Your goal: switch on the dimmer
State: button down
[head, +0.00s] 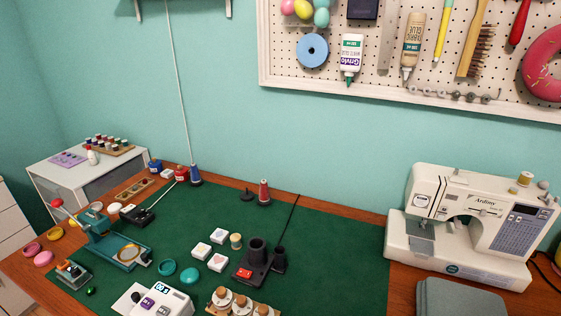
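No part is clearly labelled as the dimmer. A small black box (138,215) with a light lever or cord at its top lies on the left of the green mat; it may be the dimmer, but its details are too small to tell. A black device (257,262) with a round upright holder and a red switch (244,274) stands near the mat's middle. A white device (160,302) with a lit display and purple buttons is at the bottom edge, partly cut off. The switch positions cannot be read. My gripper is not in view.
The green mat (330,255) has free room on its right. A sewing machine (470,225) stands at the right, with a grey stack (460,298) in front. Thread cones, white heart boxes (210,250) and a teal press (115,245) crowd the left and middle. A pegboard hangs above.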

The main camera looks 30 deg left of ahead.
aim_at(129, 208)
jog(key=u, duration=2.2)
jog(key=j, duration=1.1)
jog(key=i+j+z, duration=0.1)
jog(key=i+j, duration=0.45)
jog(key=i+j+z, duration=0.1)
jog(key=i+j, duration=0.45)
jog(key=j, duration=0.25)
jog(key=i, duration=0.6)
